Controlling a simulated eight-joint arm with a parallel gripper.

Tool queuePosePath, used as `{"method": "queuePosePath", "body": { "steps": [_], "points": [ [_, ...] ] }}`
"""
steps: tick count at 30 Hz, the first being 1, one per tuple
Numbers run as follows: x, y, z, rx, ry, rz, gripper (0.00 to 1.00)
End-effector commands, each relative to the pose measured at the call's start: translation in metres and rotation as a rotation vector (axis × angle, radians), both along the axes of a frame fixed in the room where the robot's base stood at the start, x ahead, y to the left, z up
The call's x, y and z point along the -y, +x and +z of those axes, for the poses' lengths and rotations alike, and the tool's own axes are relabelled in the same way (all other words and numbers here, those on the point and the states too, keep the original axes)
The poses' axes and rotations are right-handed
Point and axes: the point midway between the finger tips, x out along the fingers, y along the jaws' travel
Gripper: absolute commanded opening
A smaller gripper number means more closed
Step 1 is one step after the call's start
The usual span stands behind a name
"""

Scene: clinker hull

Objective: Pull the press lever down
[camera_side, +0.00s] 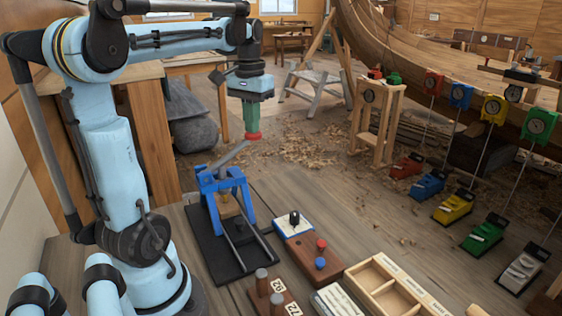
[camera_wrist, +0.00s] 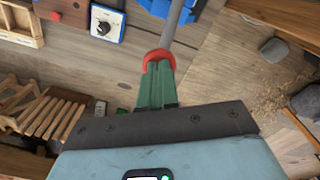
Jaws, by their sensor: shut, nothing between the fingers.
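The blue press (camera_side: 231,190) stands on a black base plate (camera_side: 215,262). Its grey lever (camera_side: 234,154) slants up and to the right, ending in a red knob (camera_side: 252,136). My gripper (camera_side: 251,128) points down over the knob, its green fingers shut with nothing between them. In the wrist view, the fingertips (camera_wrist: 158,66) meet the red knob (camera_wrist: 158,54), and the grey lever (camera_wrist: 171,22) runs away from it. The fingertips hide part of the knob. They look to be on it, but I cannot tell how firmly they touch.
A dial box (camera_side: 294,221) and a board with red and blue knobs (camera_side: 313,256) stand right of the press. Numbered weights (camera_side: 272,292) and a wooden tray (camera_side: 385,285) are in front. Hanging coloured gauges (camera_side: 490,108) are farther right.

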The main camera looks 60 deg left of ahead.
Motion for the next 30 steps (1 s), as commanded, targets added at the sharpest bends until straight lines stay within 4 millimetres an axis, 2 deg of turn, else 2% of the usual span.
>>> {"method": "queuePosePath", "body": {
  "steps": [13,30],
  "points": [
    [0.0,0.007,-0.015,-0.001,0.0,0.0,0.0],
    [0.0,0.008,-0.019,-0.003,-0.001,0.001,0.0]
  ]
}}
